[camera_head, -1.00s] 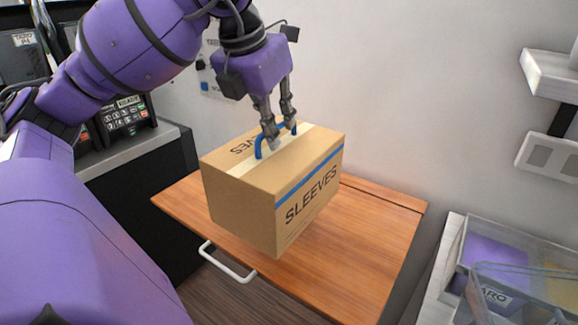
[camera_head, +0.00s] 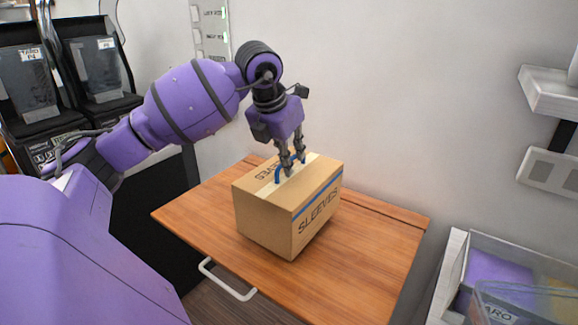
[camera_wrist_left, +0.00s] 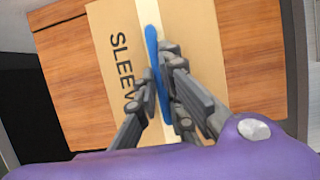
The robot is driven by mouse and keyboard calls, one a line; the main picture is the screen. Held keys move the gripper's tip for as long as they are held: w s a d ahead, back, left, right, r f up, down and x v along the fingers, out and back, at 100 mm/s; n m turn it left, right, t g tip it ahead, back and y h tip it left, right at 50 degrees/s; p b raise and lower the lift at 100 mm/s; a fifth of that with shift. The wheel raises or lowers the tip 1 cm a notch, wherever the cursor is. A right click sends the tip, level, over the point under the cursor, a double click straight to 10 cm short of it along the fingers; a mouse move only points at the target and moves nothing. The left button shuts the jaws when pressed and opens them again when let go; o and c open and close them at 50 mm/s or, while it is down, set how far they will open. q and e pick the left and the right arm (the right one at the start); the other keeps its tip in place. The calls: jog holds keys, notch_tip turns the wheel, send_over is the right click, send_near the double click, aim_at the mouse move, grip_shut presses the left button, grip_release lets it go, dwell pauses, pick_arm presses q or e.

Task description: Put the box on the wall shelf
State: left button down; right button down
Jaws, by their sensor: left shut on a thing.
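The cardboard box (camera_head: 267,218), marked SLEEVES with a blue stripe, is over the wooden table top (camera_head: 370,255); I cannot tell whether it touches the wood. My left gripper (camera_head: 291,170) is above the box, shut on the blue handle (camera_head: 279,176) on its lid. The left wrist view shows the gripper fingers (camera_wrist_left: 158,108) on either side of the blue handle (camera_wrist_left: 152,45), with the box lid (camera_wrist_left: 112,30) below. A white wall shelf (camera_head: 550,95) is at the right edge, partly out of view. My right gripper is not in view.
A clear bin (camera_head: 500,262) with purple contents stands at the lower right. Dark machines (camera_head: 95,75) stand at the left. A white handle (camera_head: 228,280) sticks out at the table's front. The wall between box and shelf is bare.

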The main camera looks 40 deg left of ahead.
pick_arm(q)
notch_tip(320, 180, down, 2)
jog(key=shift+f, duration=0.1)
jog(key=shift+f, duration=0.2)
jog(key=c, duration=1.9)
grip_release()
jog(key=shift+s, duration=0.1)
jog(key=shift+o, duration=0.2)
